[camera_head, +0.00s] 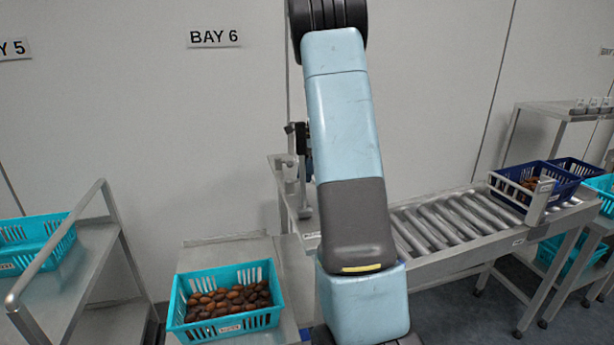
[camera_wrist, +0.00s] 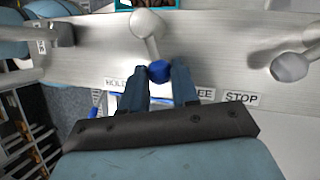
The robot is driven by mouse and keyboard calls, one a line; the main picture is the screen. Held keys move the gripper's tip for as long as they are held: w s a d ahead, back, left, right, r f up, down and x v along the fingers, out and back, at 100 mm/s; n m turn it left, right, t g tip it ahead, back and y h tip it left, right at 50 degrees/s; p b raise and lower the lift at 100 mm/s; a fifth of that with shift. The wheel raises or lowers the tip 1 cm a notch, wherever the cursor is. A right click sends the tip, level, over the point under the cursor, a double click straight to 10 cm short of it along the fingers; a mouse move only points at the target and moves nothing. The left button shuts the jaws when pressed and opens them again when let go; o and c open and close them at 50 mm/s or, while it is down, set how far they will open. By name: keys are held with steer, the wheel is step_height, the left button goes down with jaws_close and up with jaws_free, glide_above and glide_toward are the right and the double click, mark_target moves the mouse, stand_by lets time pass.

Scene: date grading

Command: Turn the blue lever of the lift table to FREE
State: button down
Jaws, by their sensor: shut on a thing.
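The blue lever (camera_wrist: 159,71) shows in the wrist view as a blue knob at the end of a short grey shaft that runs from a pale rounded hub. The knob sits between the fingertips of my gripper (camera_wrist: 164,73), which is shut on it. The lever stands over a pale metal panel (camera_wrist: 215,75) with labels. The HOLD label (camera_wrist: 115,83) is left of the fingers; the FREE label (camera_wrist: 204,94) is right of them and partly covered. The knob lies between these labels. In the head view my arm hides the gripper and lever.
A STOP label (camera_wrist: 241,99) and a grey knob (camera_wrist: 290,67) are to the right in the wrist view. In the head view, a teal crate (camera_head: 228,325) of dates stands left of my arm. A roller conveyor (camera_head: 450,225) is at right, a metal rack (camera_head: 85,260) at left.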

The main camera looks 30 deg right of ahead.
steer(key=w+n, duration=0.1)
steer(key=w+n+g, duration=0.1)
steer(key=n, duration=0.1)
steer(key=shift+a+h, duration=0.2)
steer(key=shift+h, duration=0.1)
steer(key=shift+w+a+n+g+h, duration=0.2)
steer(key=shift+w+n+g+h, duration=0.1)
steer(key=shift+n, duration=0.55)
steer(key=shift+w+a+n+g+h, duration=0.2)
steer(key=shift+w+n+g, duration=0.1)
steer(key=shift+n, duration=0.55)
steer(key=c, duration=0.9)
jaws_free()
steer(key=shift+o, duration=0.2)
steer(key=v, duration=1.3)
steer(key=shift+w+r, duration=0.2)
steer(key=shift+r, duration=0.1)
